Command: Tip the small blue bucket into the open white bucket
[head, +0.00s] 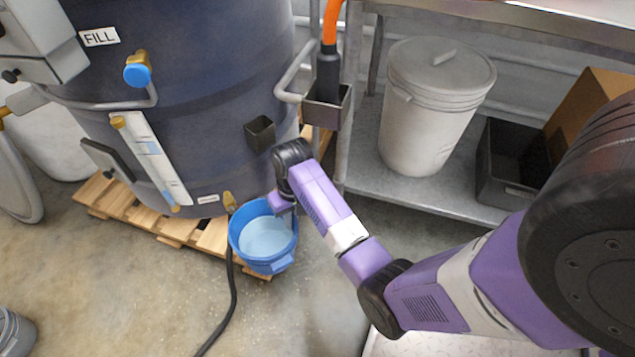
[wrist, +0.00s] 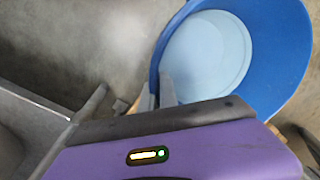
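The small blue bucket (head: 262,262) is upright at the front edge of the pallet, below the big dark tank. It has a pale blue-white inside; I cannot tell whether that is contents or its bottom. My gripper (head: 284,205) is at its rear right rim. In the wrist view, the fingers of my gripper (wrist: 158,92) are close together, one on each side of the rim of the blue bucket (wrist: 283,60). A white bucket (head: 428,125) stands on the lower shelf with a lid on it. No open white bucket is clearly visible; a greyish bucket (head: 14,335) is cut off at the lower left corner.
The dark tank (head: 215,90) stands on a wooden pallet (head: 150,222). A black hose (head: 233,290) runs along the floor. A metal shelf (head: 365,180) holds a black bin (head: 503,165) and a cardboard box (head: 590,100). The concrete floor at lower left is mostly clear.

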